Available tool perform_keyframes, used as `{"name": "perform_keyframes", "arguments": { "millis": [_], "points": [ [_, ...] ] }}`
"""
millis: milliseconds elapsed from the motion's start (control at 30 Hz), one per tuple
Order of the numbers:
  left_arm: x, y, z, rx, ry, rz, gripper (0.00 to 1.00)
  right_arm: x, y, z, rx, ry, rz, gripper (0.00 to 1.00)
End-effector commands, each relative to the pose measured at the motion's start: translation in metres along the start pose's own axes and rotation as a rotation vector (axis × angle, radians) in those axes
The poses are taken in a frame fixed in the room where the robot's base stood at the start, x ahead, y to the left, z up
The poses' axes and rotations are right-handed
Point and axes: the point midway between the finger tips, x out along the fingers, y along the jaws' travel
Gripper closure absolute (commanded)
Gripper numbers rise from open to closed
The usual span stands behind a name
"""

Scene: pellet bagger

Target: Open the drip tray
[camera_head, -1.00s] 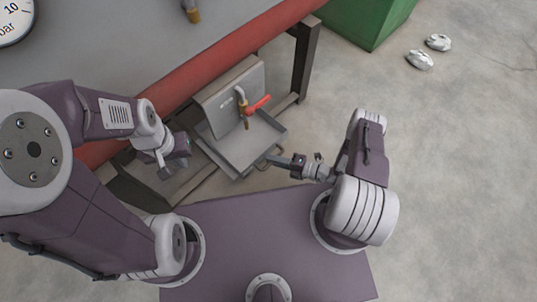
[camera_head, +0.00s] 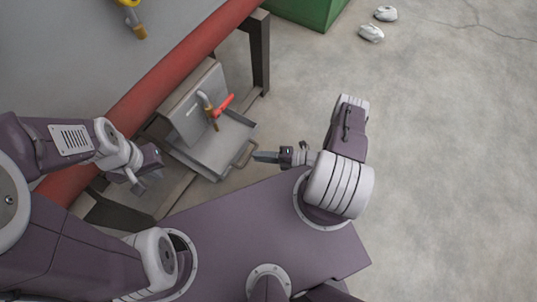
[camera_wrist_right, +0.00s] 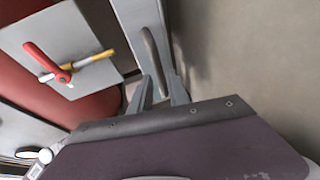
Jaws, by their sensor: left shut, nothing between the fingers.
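The drip tray (camera_head: 205,158) is a grey, shallow metal tray under a tap with a red lever (camera_head: 222,104). Its bar handle (camera_head: 245,153) is on the near right side. My right gripper (camera_head: 257,156) is just right of the handle.
A green container (camera_head: 305,8) and white lumps (camera_head: 371,33) are at the back. The floor at right is clear.

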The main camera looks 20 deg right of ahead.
Motion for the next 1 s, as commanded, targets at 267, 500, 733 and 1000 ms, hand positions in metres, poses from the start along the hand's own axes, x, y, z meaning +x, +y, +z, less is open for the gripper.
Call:
{"name": "perform_keyframes", "arguments": {
  "millis": [267, 500, 733, 1000],
  "points": [
    [-0.015, 0.0, -0.002, 0.0, 0.0, 0.0, 1.0, -0.041, 0.001, 0.001, 0.0, -0.003, 0.0, 0.78],
    [-0.015, 0.0, -0.002, 0.0, 0.0, 0.0, 1.0, -0.046, -0.001, 0.0, 0.0, 0.001, -0.001, 0.78],
    [-0.015, 0.0, -0.002, 0.0, 0.0, 0.0, 1.0, -0.045, 0.0, 0.0, 0.0, 0.001, 0.0, 0.78],
    [-0.015, 0.0, -0.002, 0.0, 0.0, 0.0, 1.0, -0.045, 0.0, 0.0, 0.0, 0.0, 0.0, 0.78]
  ]
}}
